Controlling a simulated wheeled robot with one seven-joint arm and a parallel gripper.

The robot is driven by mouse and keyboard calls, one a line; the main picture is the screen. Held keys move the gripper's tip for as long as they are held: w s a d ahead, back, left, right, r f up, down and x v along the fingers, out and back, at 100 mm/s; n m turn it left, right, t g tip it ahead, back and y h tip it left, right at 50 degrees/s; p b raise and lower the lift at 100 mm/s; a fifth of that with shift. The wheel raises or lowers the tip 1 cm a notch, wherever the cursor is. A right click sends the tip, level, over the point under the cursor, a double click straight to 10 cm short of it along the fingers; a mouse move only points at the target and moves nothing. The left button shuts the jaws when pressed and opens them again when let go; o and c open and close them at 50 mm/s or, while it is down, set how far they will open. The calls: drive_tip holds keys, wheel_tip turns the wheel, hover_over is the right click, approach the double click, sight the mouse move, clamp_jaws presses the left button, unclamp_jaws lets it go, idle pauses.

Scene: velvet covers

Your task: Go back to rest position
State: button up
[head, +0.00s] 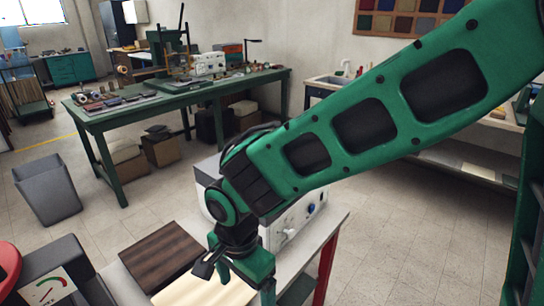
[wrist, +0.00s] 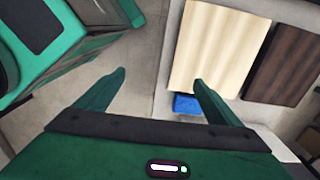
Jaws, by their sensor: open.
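My green gripper (head: 238,283) hangs at the end of my arm in the lower middle of the head view, above the front table. In the wrist view its two fingers (wrist: 160,84) are spread apart with nothing between them. A pale wooden board (head: 200,291) lies below the gripper, partly cut off by the frame; it also shows in the wrist view (wrist: 216,45), beyond the right finger. A dark brown board (head: 160,257) lies beside it, and at right in the wrist view (wrist: 286,66).
A white machine with knobs (head: 298,222) stands on the front table (head: 330,222), partly behind my arm. A small blue object (wrist: 187,104) shows near the right finger. A grey bin (head: 47,188) stands left. A green workbench (head: 150,106) stands behind. Open floor lies between.

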drive_tip(key=w+d+r, duration=0.2)
drive_tip(key=w+d, duration=0.1)
drive_tip(key=d, duration=0.6)
drive_tip(key=w+d+r, duration=0.2)
drive_tip(key=d, duration=0.7)
drive_tip(key=w+d+r, duration=0.2)
drive_tip(key=w+d, duration=0.1)
drive_tip(key=d, duration=0.6)
drive_tip(key=s+d+r, duration=0.1)
drive_tip(key=s+d, duration=0.6)
drive_tip(key=d, duration=0.2)
drive_tip(key=s+d+r+n, duration=0.1)
drive_tip(key=s+d+r, duration=0.1)
drive_tip(key=s+d, duration=0.5)
drive_tip(key=d, duration=0.3)
drive_tip(key=shift+s+d+n, duration=0.3)
drive_tip(key=shift+s, duration=0.1)
drive_tip(key=shift+w+f, duration=0.3)
drive_tip(key=shift+w, duration=0.35)
